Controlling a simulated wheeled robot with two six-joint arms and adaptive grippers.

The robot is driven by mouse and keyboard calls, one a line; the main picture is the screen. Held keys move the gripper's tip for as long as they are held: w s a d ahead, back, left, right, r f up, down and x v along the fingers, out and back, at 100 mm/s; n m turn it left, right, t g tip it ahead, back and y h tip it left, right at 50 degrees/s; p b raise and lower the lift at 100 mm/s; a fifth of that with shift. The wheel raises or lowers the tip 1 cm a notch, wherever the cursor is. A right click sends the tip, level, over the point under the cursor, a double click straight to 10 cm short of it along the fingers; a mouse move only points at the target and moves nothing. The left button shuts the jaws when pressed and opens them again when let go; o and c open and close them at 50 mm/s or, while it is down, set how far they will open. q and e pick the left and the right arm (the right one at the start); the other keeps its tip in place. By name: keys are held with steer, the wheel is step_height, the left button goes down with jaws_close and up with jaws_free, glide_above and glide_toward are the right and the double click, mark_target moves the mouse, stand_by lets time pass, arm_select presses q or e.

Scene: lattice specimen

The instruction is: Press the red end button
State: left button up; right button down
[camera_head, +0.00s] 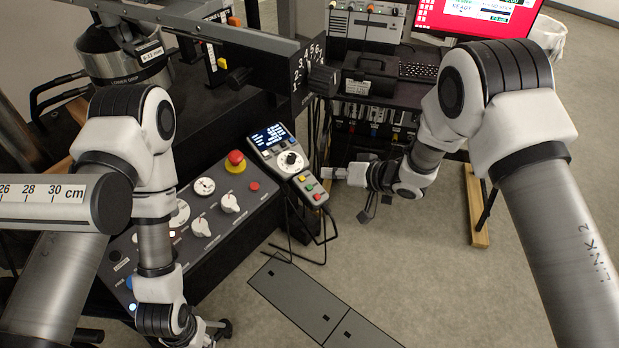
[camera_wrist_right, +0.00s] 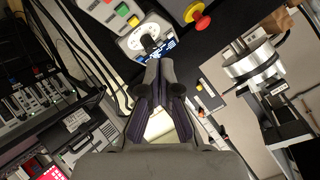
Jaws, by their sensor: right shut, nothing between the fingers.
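The hand-held style control box (camera_head: 290,163) with a lit display, a dial and coloured buttons rests at the right end of the black panel. A red button (camera_head: 317,197) sits at its near end. A small round red button (camera_head: 254,186) is on the panel. The frames do not show which is the end button. My right gripper (camera_head: 328,173) is just right of the control box, apart from it as far as I can tell. In the right wrist view its shut, empty fingers (camera_wrist_right: 160,70) appear in front of the display and dial. My left gripper (camera_head: 215,331) is mostly hidden at the bottom.
A red mushroom button (camera_head: 235,160) on a yellow base stands beside the control box. Knobs and a gauge fill the panel (camera_head: 235,235). A dark crossbeam (camera_head: 245,45) is above it. An equipment rack (camera_head: 375,125) stands behind my right arm.

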mark_target(317, 197)
steer(key=shift+d+r, duration=0.1)
steer(key=shift+w+a+f+b, duration=0.2)
steer(key=shift+a+f+b, duration=0.1)
steer(key=shift+f+b, duration=1)
steer(key=shift+w+a+f+b, duration=0.25)
steer(key=shift+a+f+b, duration=0.1)
steer(key=shift+f+b, duration=1)
steer(key=shift+w+a+f+b, duration=0.25)
steer(key=shift+f+b, duration=0.75)
steer(key=shift+f, duration=0.6)
steer(key=shift+a+f, duration=0.1)
steer(key=shift+f, duration=0.3)
